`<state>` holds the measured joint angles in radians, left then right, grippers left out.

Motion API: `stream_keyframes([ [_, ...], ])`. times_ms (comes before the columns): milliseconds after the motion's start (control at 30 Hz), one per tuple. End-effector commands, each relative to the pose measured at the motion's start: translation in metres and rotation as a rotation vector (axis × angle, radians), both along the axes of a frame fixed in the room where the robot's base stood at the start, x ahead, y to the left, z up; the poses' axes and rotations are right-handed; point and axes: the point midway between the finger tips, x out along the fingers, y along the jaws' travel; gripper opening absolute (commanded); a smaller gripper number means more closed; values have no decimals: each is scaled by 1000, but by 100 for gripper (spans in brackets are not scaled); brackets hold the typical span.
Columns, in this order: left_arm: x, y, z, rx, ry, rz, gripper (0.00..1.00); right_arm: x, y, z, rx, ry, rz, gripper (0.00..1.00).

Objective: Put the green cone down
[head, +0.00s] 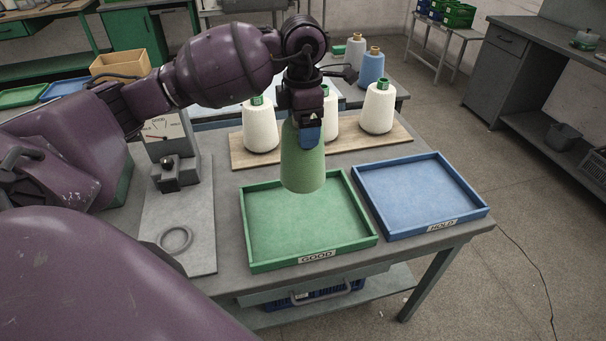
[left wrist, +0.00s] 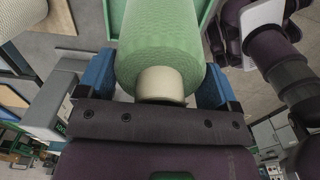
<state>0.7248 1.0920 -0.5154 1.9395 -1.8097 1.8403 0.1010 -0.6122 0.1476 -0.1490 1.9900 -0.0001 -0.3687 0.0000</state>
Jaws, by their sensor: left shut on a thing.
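The green cone (head: 302,165) hangs upright from my left gripper (head: 309,132) in the head view, over the back part of the green tray marked GOOD (head: 312,261). Its base appears to be above the tray floor, though the exact gap is hard to tell. In the left wrist view, the green cone (left wrist: 160,50) shows with its pale tube end between the blue fingers of my left gripper (left wrist: 160,85), which is shut on it. The blue tray marked HOLD (head: 436,231) lies to the right and is empty. My right gripper is not in view.
White cones (head: 261,126) (head: 378,108) stand on a wooden board (head: 400,135) behind the trays. A gauge stand (head: 166,140) with a grey ring (head: 174,240) is left of the green tray. The green tray's floor is otherwise clear.

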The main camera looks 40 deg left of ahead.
Motion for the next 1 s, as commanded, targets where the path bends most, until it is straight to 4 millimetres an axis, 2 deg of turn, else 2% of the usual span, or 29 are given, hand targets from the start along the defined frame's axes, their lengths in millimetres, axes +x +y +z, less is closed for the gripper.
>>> stream_keyframes([
  [33,-1,0,-12,-1,3,0,57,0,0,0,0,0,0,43],
  [200,-1,0,-48,-2,3,1,57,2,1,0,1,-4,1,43],
  [333,0,0,-69,-2,1,-1,57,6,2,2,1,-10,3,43],
  [667,0,0,-91,0,0,0,57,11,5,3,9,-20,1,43],
  [900,0,0,-122,0,1,1,57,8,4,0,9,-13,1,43],
  [1000,0,0,-126,-1,-2,-1,57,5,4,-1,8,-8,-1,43],
])
